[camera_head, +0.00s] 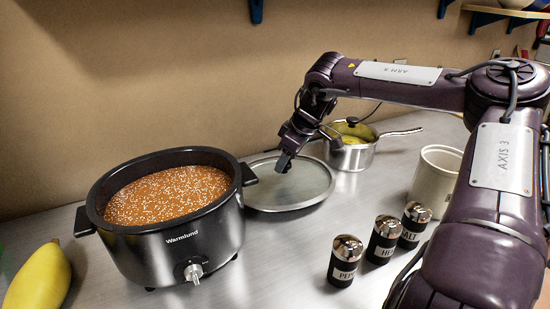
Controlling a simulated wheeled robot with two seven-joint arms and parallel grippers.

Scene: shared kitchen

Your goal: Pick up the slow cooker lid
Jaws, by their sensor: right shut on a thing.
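The slow cooker lid (302,185), round glass with a metal rim, is just right of the slow cooker, at or close above the counter; I cannot tell whether it touches. My right gripper (284,163) reaches down over the lid's middle and is shut on its handle, which the fingers mostly hide. The black slow cooker (190,240) stands uncovered at the left, filled with brown food with pale specks. My left gripper is not in view.
A steel saucepan (352,158) with yellow contents stands behind the right gripper. Black shakers with steel tops (383,240) and a white canister (432,180) stand at the right, near my right arm. A yellow fruit (40,278) lies at the lower left. The counter (290,245) before the lid is clear.

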